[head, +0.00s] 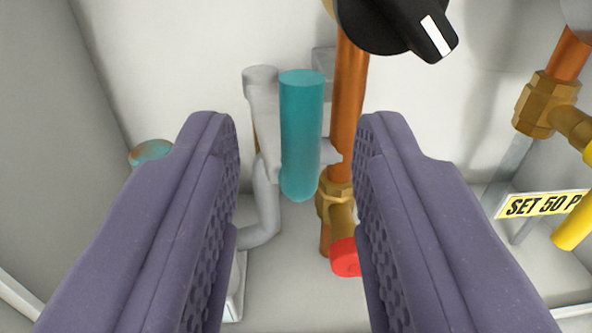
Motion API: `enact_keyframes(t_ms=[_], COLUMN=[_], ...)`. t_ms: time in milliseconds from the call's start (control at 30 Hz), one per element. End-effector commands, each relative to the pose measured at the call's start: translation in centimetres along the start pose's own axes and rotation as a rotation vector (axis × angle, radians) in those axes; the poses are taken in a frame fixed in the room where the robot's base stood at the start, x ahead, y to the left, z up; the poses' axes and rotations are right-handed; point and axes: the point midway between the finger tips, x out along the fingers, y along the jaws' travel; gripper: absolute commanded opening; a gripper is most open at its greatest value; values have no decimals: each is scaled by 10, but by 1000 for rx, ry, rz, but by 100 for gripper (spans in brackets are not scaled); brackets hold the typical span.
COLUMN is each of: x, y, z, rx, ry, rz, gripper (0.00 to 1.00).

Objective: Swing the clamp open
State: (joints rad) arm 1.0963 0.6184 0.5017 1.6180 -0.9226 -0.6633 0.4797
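What looks like the clamp is a grey metal piece (262,130) beside the copper pipe, with a rounded teal handle (301,135) standing upright in front of it. The handle is near the picture's middle, and its far side is hidden. My gripper (296,140) is open, with one purple finger to the left of the handle and one to the right. Gaps show between the handle and both fingers, so neither finger touches it. I cannot tell how deep the handle sits between them.
A copper pipe (349,100) runs close behind the handle. A black knob (400,22) with a white mark is above right. A red cap (345,257) is below by the right finger. A brass fitting (545,103), yellow lever (575,225) and label (540,204) are at right.

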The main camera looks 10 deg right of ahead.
Motion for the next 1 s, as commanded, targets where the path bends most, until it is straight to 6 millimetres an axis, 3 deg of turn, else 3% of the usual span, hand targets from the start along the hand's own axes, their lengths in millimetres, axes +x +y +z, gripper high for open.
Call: enact_keyframes(t_ms=[200,533,667,700,867,1000], x=[-34,-40,-38,-37,-37,-54], y=[0,0,-5,-11,-44,-69], z=[2,0,4,8,24,23], rx=[-2,-1,-42,-88,-464,-885], ry=[-1,0,-9,-20,-86,-149], rz=[1,0,3,7,46,103], gripper=[37,37,7,0,0,0])
